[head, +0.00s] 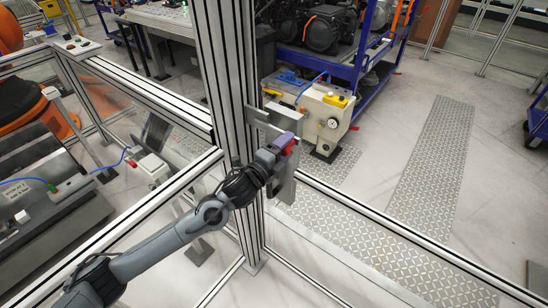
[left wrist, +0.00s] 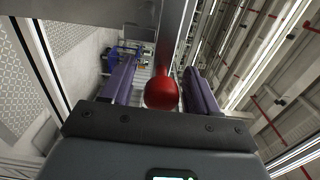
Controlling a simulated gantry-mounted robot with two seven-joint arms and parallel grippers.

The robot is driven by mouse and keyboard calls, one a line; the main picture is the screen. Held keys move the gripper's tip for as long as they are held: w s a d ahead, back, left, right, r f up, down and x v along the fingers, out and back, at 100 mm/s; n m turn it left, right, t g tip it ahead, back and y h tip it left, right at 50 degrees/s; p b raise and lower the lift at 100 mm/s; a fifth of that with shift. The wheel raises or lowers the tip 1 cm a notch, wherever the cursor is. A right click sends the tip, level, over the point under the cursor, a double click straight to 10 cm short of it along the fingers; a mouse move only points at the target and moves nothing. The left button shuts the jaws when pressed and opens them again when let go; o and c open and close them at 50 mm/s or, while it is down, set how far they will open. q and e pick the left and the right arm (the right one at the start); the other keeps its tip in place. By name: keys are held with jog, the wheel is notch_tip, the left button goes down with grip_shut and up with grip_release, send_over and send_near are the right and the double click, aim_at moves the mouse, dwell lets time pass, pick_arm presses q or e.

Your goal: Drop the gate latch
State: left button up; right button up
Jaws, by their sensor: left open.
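The gate latch (head: 283,188) is a grey metal piece on the aluminium gate post (head: 228,75), near the middle of the head view. Its red ball knob (left wrist: 161,92) shows clearly in the left wrist view, on the end of a grey metal bar (left wrist: 174,35). The knob is a small red spot in the head view (head: 290,149). My left gripper (head: 287,145) is at the knob. Its two purple fingers stand open on either side of the knob, with a visible gap on the right. Contact on the left is hard to tell. My right gripper is not in view.
Aluminium fence rails (head: 385,235) run from the post to both sides. A beige unit with a gauge (head: 318,118) stands behind the post, beside a blue cart (head: 375,75). A grey machine (head: 50,190) is at the left. The tread-plate floor at the right is clear.

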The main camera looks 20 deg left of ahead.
pick_arm(q)
jog(key=b+v, duration=0.1)
jog(key=v, duration=0.9)
jog(key=shift+f, duration=0.1)
